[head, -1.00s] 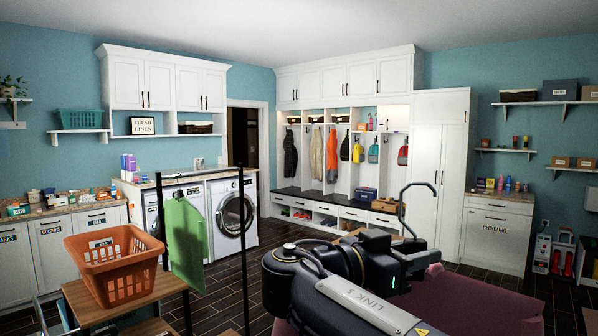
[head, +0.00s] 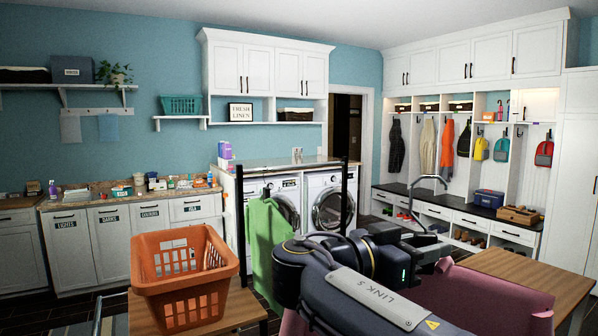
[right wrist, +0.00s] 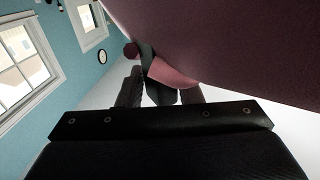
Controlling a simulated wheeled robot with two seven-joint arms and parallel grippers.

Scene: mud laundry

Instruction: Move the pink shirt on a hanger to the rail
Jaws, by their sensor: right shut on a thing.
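The pink shirt (head: 480,302) hangs from its hanger (head: 430,182), whose grey hook stands up above my right gripper (head: 432,254). My right gripper is shut on the hanger; my arm hides part of the shirt. In the right wrist view the shirt (right wrist: 235,45) fills the upper right, close to the dark gripper (right wrist: 160,80). The black rail frame (head: 345,195) stands left of my right arm, with a green shirt (head: 268,245) hanging on it. The hanger is apart from the rail. My left gripper is not in view.
An orange basket (head: 185,290) sits on a wooden stand left of the rail. A wooden table (head: 530,275) is at the right, beside the pink shirt. Washing machines (head: 328,207) stand behind the rail, and a bench (head: 460,212) with coats is at the back right.

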